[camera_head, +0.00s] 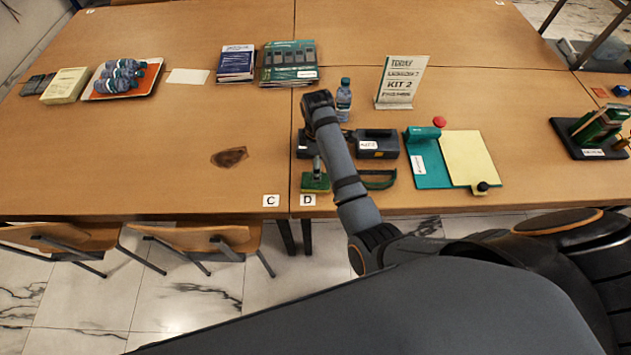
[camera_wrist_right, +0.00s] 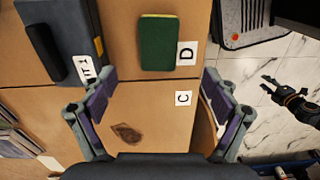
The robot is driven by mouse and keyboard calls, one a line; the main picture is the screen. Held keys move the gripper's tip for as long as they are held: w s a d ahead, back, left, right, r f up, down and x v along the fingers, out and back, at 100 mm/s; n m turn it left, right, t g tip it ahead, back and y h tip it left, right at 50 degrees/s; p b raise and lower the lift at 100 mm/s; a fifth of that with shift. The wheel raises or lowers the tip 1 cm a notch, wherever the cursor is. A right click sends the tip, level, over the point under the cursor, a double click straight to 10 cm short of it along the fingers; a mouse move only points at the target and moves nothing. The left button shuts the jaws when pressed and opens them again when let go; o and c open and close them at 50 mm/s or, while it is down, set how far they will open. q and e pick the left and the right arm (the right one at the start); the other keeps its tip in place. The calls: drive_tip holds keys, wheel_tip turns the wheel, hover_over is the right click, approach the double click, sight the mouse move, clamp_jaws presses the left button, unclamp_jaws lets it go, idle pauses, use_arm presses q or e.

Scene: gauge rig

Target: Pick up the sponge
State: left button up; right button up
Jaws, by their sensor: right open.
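The sponge (camera_head: 315,182) lies flat on the table near its front edge, by the D label. It is green on top with a yellow layer below. In the right wrist view the sponge (camera_wrist_right: 157,45) is fully visible, beyond the fingertips and apart from them. My right gripper (camera_wrist_right: 158,92) is open and empty, its two fingers spread wide. In the head view my right arm reaches over the table, with the gripper (camera_head: 317,165) pointing down close to the sponge. A small dark gripper, apparently my left (camera_wrist_right: 286,95), shows over the floor in the right wrist view; its jaw state is unclear.
A dark toolbox (camera_head: 378,145) stands just behind the sponge, partly hidden by my arm. A green-framed tool (camera_head: 378,182) lies to its right.

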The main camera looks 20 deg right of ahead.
wheel_tip(320, 180, down, 4)
drive_tip(key=shift+s+d+f, duration=0.1)
drive_tip(key=shift+f, duration=0.1)
drive_tip(key=shift+w+f+p, duration=0.2)
drive_tip(key=shift+f+p, duration=0.2)
drive_tip(key=shift+f, duration=2.7)
drive_tip(key=shift+c, duration=0.4)
drive_tip(key=c, duration=0.7)
